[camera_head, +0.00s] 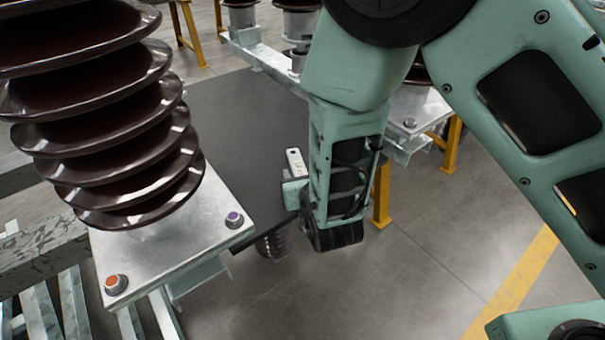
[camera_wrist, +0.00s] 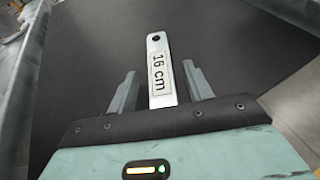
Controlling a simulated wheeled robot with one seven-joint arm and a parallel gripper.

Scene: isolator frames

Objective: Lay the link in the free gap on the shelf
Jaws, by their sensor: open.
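The link is a flat pale metal bar with a round hole at its far end and a label reading "16 cm". It shows in the wrist view (camera_wrist: 158,68) and small in the head view (camera_head: 296,162). It lies over a dark flat surface (camera_head: 222,125); I cannot tell whether it touches it. My gripper (camera_wrist: 160,78) is open, with one finger on each side of the link and a space on both sides. The link's near end is hidden by my gripper body. I cannot make out a free gap on a shelf.
A large brown ribbed insulator (camera_head: 105,115) stands on a bolted metal plate (camera_head: 170,255) at the left. More insulators on a metal frame with yellow legs (camera_head: 382,192) stand behind my arm. Bare floor (camera_head: 370,290) lies at the front right.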

